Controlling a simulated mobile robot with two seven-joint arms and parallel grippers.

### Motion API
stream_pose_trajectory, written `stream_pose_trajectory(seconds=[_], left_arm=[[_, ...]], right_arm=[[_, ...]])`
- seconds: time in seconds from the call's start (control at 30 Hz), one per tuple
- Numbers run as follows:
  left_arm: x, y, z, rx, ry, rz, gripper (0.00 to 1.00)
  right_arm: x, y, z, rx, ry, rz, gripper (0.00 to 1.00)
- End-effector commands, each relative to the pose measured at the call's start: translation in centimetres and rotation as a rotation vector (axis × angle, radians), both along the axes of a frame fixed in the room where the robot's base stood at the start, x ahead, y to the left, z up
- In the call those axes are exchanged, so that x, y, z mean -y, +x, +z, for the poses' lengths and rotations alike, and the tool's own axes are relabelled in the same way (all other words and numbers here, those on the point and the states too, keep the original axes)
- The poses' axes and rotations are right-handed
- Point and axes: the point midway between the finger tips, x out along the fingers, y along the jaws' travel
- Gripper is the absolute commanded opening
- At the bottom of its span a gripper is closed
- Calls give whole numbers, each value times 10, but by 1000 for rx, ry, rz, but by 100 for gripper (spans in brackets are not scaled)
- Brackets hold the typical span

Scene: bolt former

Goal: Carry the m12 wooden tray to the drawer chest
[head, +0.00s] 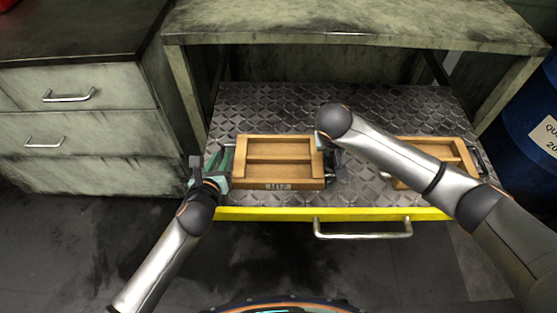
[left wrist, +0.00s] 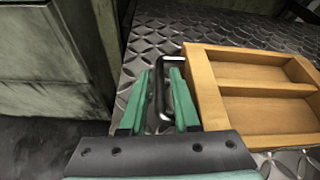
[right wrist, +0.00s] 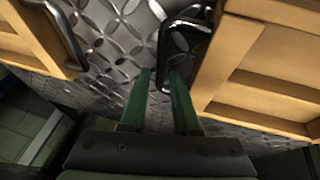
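The m12 wooden tray (head: 240,160) lies on the drawer's metal floor, its M12 label facing front. It also shows in the left wrist view (left wrist: 208,92) and, apparently, at the right of the right wrist view (right wrist: 225,62). My left gripper (head: 216,170) is at the tray's left end. Its fingers (left wrist: 160,85) are open, with the dark handle (left wrist: 158,95) between them. My right gripper (right wrist: 160,85) is at the right end, mostly hidden by my arm in the head view. Its fingers are apart, with a dark handle (right wrist: 165,50) at their tips.
A second wooden tray (head: 456,150) lies to the right, partly behind my right arm. The open drawer (head: 290,213) has a yellow front edge and a bar handle (head: 362,233). A grey-green drawer chest (head: 110,90) stands left. A blue barrel (head: 525,110) stands right.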

Motion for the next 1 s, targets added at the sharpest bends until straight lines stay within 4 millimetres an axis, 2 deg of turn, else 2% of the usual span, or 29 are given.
stream_pose_trajectory(seconds=[0.1,0.37,1.0], left_arm=[[0,0,0,0,0,0,28],[0,0,0,0,0,0,0],[0,0,0,-1,1,-1,0]], right_arm=[[0,0,0,0,0,0,28],[0,0,0,0,0,0,0],[0,0,1,1,0,-1,0]])
